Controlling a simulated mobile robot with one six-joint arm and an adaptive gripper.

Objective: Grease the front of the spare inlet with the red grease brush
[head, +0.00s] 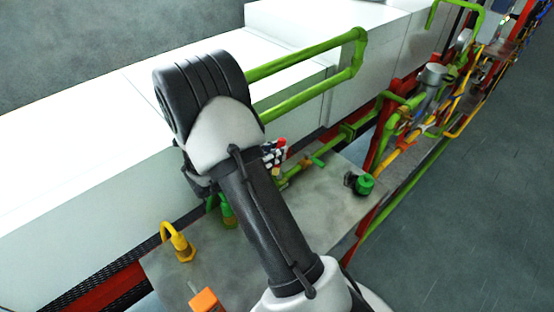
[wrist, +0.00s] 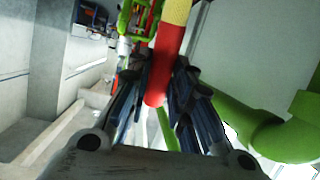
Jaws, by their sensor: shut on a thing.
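My gripper (wrist: 162,82) is shut on the red grease brush (wrist: 168,60), whose red handle stands between the two fingers in the wrist view. A pale yellow part of the brush is at the top edge of that view. In the head view my arm covers most of the gripper, and a small red bit of the brush (head: 281,142) shows past the arm. No label marks the spare inlet. A green capped fitting (head: 363,185) stands at the table's right side, and another green fitting (head: 228,212) is partly hidden behind my arm. I cannot tell which is the inlet.
The grey metal table (head: 330,215) also carries a yellow hooked fitting (head: 180,245) and an orange block (head: 205,300). Green pipes (head: 310,95) run along the white housing (head: 90,135) behind. A thick green pipe (wrist: 265,130) is close on the right in the wrist view.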

